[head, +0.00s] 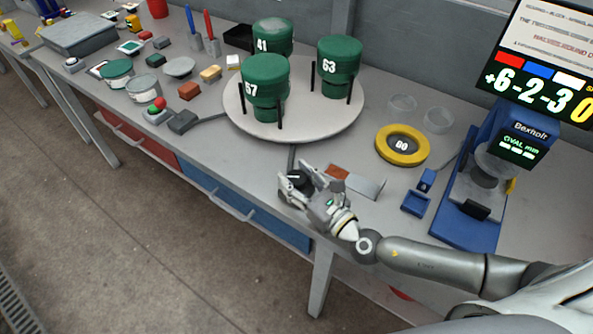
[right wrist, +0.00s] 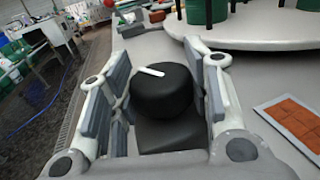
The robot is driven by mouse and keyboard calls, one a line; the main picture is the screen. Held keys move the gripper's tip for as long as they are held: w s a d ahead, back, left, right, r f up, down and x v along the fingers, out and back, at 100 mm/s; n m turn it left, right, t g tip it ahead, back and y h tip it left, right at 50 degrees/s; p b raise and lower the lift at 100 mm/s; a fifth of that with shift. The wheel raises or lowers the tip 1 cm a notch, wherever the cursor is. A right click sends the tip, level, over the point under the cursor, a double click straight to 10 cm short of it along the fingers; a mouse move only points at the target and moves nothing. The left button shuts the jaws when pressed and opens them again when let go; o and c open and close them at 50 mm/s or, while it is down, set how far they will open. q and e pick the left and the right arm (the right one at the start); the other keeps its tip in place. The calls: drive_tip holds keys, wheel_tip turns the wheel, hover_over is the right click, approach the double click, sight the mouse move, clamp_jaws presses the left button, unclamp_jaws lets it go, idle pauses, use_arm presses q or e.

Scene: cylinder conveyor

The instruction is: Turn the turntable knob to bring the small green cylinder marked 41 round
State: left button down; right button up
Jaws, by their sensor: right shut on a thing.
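The round turntable (head: 315,127) carries three green cylinders in dark posts. The cylinder marked 41 (head: 272,36) stands at the back, the one marked 57 (head: 265,88) at the front left, and the one marked 63 (head: 339,66) at the right. The black turntable knob (right wrist: 162,92) with a white pointer line sits at the table's front edge. My right gripper (head: 298,180) is around the knob, with its fingers on either side, shut on it; it also shows in the right wrist view (right wrist: 163,98). My left gripper is not in view.
A yellow ring marked 60 (head: 402,145), clear dishes and a blue measuring device (head: 480,185) stand to the right. A button box with red and green buttons (head: 156,111) and several small blocks and tins lie to the left. An orange tile (right wrist: 294,122) lies right of the knob.

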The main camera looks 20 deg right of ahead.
drive_tip(key=m+h+p, duration=0.1)
drive_tip(key=m+t+h+p, duration=0.1)
drive_tip(key=h, duration=0.1)
drive_tip(key=shift+r+m+h, duration=0.2)
drive_tip(key=shift+m+h, duration=0.1)
drive_tip(key=shift+f+m+h+p, duration=0.1)
drive_tip(key=shift+m+h+p, duration=0.45)
drive_tip(key=shift+h, duration=0.55)
drive_tip(key=shift+m+h, duration=0.85)
drive_tip(key=shift+h, duration=0.75)
drive_tip(key=o, duration=1)
